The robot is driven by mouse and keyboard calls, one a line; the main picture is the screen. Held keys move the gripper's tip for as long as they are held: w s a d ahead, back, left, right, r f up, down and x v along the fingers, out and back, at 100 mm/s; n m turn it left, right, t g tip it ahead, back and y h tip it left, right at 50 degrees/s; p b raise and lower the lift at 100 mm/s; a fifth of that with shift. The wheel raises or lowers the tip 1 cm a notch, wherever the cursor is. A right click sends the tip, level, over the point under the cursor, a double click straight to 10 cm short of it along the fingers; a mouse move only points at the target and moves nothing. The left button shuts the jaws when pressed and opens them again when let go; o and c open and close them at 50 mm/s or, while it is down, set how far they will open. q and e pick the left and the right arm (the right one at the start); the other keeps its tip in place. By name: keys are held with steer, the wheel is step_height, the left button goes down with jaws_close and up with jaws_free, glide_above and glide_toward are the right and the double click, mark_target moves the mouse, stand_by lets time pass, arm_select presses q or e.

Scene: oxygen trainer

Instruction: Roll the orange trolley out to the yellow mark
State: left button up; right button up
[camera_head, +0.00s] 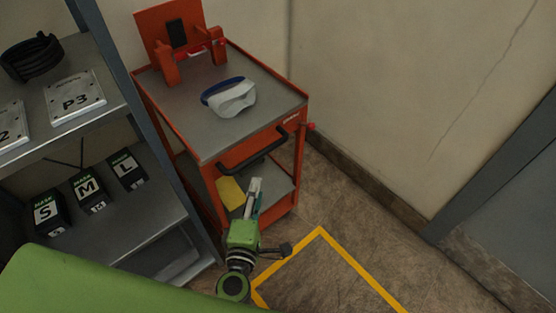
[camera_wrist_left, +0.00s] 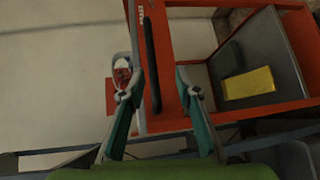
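The orange trolley (camera_head: 195,125) stands in the corner between the shelf and the wall, with a grey top and a black handle (camera_head: 253,152) on its near side. The yellow mark (camera_head: 345,255) is a taped outline on the floor in front and to the right of it. My left gripper (camera_head: 256,183) is just below the handle in the head view. In the left wrist view my left gripper (camera_wrist_left: 157,78) is open, and the handle (camera_wrist_left: 152,65) shows between its fingers without visible contact. My right gripper is not in view.
A white mask with a blue band (camera_head: 230,97) and an orange stand (camera_head: 172,35) are on the trolley top; a yellow item (camera_head: 230,193) lies on its lower shelf. A grey shelf (camera_head: 165,225) with boxes stands close at left. The floor inside the mark is clear.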

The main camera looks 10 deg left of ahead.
mark_target(262, 156)
arm_select(q)
steer(key=shift+n, duration=0.6)
steer(key=w, duration=0.4)
steer(key=w+a, duration=0.1)
steer(key=w, duration=0.8)
steer(key=shift+w+a, duration=0.35)
steer(key=shift+c, duration=0.3)
jaws_close()
